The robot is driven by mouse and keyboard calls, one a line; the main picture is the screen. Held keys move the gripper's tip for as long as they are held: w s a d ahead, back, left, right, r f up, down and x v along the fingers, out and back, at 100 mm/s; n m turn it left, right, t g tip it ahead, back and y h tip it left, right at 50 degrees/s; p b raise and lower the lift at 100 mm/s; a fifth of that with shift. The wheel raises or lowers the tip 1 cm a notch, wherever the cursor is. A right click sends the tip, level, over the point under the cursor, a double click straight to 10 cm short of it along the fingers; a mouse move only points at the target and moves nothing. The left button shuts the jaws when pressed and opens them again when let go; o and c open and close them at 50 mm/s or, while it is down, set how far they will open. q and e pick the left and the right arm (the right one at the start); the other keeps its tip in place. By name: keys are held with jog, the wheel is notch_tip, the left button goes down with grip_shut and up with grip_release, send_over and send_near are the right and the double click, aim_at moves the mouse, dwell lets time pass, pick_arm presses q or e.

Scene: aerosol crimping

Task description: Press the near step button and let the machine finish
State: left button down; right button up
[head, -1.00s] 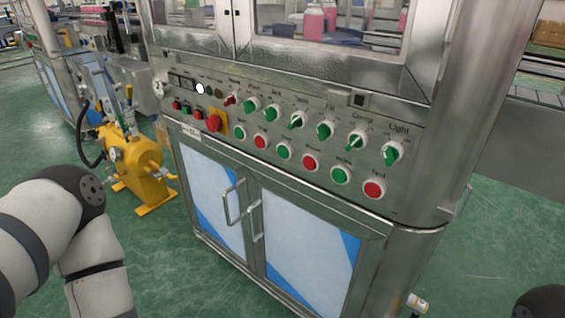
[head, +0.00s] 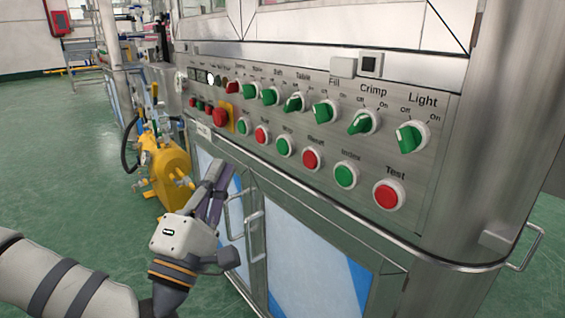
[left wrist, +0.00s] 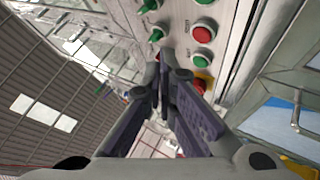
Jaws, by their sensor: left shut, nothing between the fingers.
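The machine's control panel (head: 415,165) fills the middle and right of the head view. Its lower row alternates green and red push buttons: a green one (head: 284,146), a red one (head: 311,158), a green one (head: 346,175) and a red one labelled Test (head: 390,195). I cannot clearly read which label says step. My left gripper (head: 217,170) is shut and empty, its fingers pointing up before the cabinet door, below the panel's left end. In the left wrist view its fingertips (left wrist: 165,78) are apart from a green button (left wrist: 200,60) and a red button (left wrist: 203,26).
Green selector knobs (head: 361,122) line the upper row. A red emergency stop (head: 220,117) on a yellow plate is close to my left gripper. Door handles (head: 254,235) stick out below. A yellow pump (head: 168,175) stands left; green floor is open beyond.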

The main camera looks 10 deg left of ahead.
aim_at(283, 147)
pick_arm(q)
jog(key=shift+a+r, duration=0.3)
jog(key=shift+r, duration=0.05)
jog(key=w+d+b, duration=0.3)
jog(key=w+d, duration=0.2)
jog(key=w, duration=0.2)
jog(key=shift+d, duration=0.2)
pick_arm(e)
jog(key=shift+s+f+g, duration=0.15)
jog(key=shift+s+f, duration=0.1)
jog(key=shift+f, duration=0.5)
jog(key=shift+s+f+g, duration=0.15)
jog(key=shift+s+f, duration=0.1)
jog(key=shift+f, duration=0.45)
pick_arm(q)
jog(key=shift+d, duration=0.1)
jog(key=shift+w+d, duration=0.2)
jog(key=shift+w, duration=0.1)
pick_arm(e)
jog(key=shift+f, duration=0.1)
